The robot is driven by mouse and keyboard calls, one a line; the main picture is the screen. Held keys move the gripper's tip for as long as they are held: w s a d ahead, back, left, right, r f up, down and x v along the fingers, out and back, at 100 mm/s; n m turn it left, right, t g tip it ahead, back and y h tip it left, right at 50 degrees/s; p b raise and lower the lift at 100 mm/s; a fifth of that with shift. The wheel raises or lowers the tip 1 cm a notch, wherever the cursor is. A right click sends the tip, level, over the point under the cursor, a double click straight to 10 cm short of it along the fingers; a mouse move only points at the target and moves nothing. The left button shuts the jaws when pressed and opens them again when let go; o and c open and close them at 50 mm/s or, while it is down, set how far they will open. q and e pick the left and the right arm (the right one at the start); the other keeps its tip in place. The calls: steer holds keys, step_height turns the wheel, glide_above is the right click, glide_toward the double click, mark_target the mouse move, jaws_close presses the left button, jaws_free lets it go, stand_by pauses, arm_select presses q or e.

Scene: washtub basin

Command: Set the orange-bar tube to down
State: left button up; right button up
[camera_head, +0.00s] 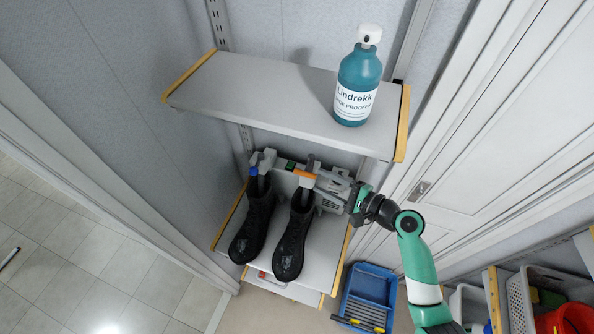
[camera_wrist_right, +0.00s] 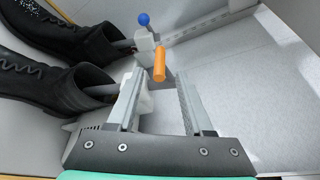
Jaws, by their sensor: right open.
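A boot dryer (camera_head: 332,196) stands on the lower shelf with two black boots on its tubes. The orange bar (camera_head: 304,173) is by the right boot (camera_head: 293,240); it also shows in the right wrist view (camera_wrist_right: 160,62). Its grey tube (camera_wrist_right: 98,90) runs into the nearer boot, partly hidden by a finger. A blue knob (camera_head: 254,171) marks the other tube, in the left boot (camera_head: 256,222). My right gripper (camera_head: 322,177) is open at the bar's right. In the wrist view the bar lies just beyond the fingertips; contact cannot be told. My left gripper is out of view.
The lower shelf (camera_head: 320,255) holds the boots. A blue tray (camera_head: 368,295) and a basket (camera_head: 555,283) are on the right. A white door (camera_head: 500,130) stands behind my right arm.

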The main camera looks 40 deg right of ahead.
mark_target(304, 173)
steer(key=x, duration=1)
steer(key=shift+s, duration=0.1)
jaws_close()
stand_by(0.9)
